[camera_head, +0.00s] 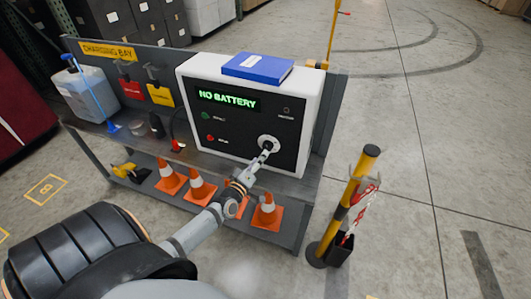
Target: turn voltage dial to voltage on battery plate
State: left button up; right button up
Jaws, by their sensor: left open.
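The charger (230,150) is a white box with a black front panel on the charging bay bench. Its display (228,98) reads "NO BATTERY" in green. The voltage dial (268,142) is a round light knob at the panel's lower right. My left gripper (265,152) is at the dial, its fingertips overlapping the dial's lower edge; I cannot tell whether they touch it. The gripper is small here, and the dial's setting is unreadable. A green button and a red button sit on the panel's left. No battery plate can be made out. My right gripper is not in view.
A blue book-like object (257,68) lies on the charger. A pale jug (86,93) and small items stand on the bench's left. Several orange cones (200,189) fill the lower shelf. A yellow-black post (349,205) stands right of the bench; floor beyond is clear.

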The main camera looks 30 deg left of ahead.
aim_at(267, 148)
pick_arm(q)
jog(key=w, duration=0.3)
jog(key=w+b, duration=0.1)
jog(key=shift+w+a+f, duration=0.1)
jog(key=shift+w+a, duration=0.15)
jog(key=shift+w, duration=0.5)
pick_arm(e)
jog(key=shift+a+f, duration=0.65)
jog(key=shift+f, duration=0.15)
pick_arm(q)
jog(key=shift+c, duration=0.4)
jog(key=c, duration=1.1)
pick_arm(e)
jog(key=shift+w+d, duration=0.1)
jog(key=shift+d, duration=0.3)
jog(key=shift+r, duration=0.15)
